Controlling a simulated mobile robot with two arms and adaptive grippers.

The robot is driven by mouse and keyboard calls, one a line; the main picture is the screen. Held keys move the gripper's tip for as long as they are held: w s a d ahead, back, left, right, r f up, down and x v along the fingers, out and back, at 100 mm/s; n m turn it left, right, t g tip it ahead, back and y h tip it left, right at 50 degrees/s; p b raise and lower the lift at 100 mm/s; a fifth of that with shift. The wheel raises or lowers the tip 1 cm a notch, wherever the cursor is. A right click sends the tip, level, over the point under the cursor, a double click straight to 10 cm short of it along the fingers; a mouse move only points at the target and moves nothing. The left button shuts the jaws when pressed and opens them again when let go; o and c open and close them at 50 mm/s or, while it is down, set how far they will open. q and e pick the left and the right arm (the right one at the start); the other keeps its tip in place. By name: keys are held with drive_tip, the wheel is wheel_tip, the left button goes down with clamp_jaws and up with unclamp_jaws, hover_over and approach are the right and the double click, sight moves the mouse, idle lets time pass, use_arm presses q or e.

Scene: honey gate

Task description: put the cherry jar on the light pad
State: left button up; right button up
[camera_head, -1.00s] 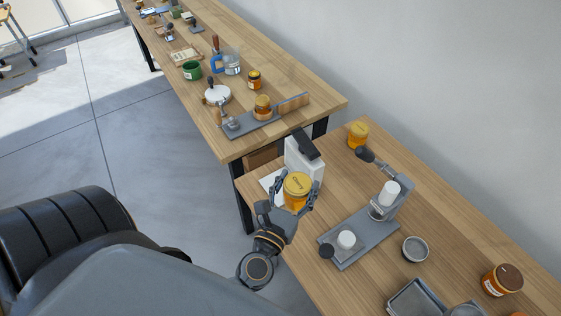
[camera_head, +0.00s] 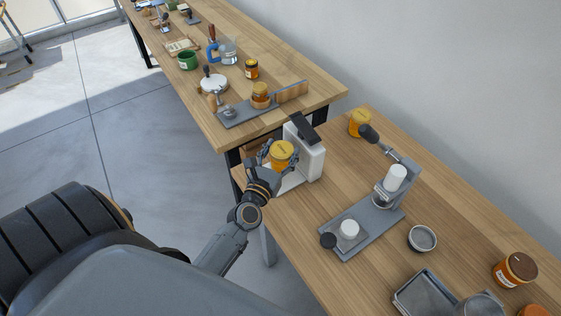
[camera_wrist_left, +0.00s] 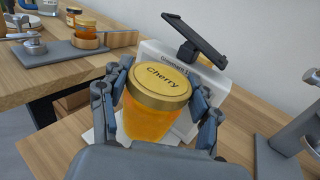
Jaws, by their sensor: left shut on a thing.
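The cherry jar (camera_head: 282,156) has an orange body and a yellow lid reading "Cherry"; it also shows in the left wrist view (camera_wrist_left: 152,120). My left gripper (camera_head: 280,152) is shut around its sides and holds it nearly upright. Behind it stands a white device (camera_head: 311,163) with a dark tilted screen (camera_head: 304,128). Its pale flat base (camera_head: 291,184), which looks like the light pad, is partly hidden by the jar and gripper. The jar is over or close in front of this base; I cannot tell the gap below it. My right gripper is not in view.
A grey press-like stand (camera_head: 365,228) is right of the device. Another yellow-lidded jar (camera_head: 359,123) stands behind, near the wall. A brown-lidded jar (camera_head: 514,269), a round dish (camera_head: 422,238) and a metal tray (camera_head: 428,296) are at the right. A second table (camera_head: 311,93) holds several items.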

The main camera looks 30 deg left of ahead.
use_arm(q)
drive_tip(key=f+b, duration=0.3)
drive_tip(key=f, duration=0.1)
drive_tip(key=shift+w+a, duration=0.25)
drive_tip(key=shift+a, duration=0.1)
drive_tip(key=shift+r, duration=0.2)
drive_tip(key=shift+f, duration=0.1)
drive_tip(key=o, duration=1.5)
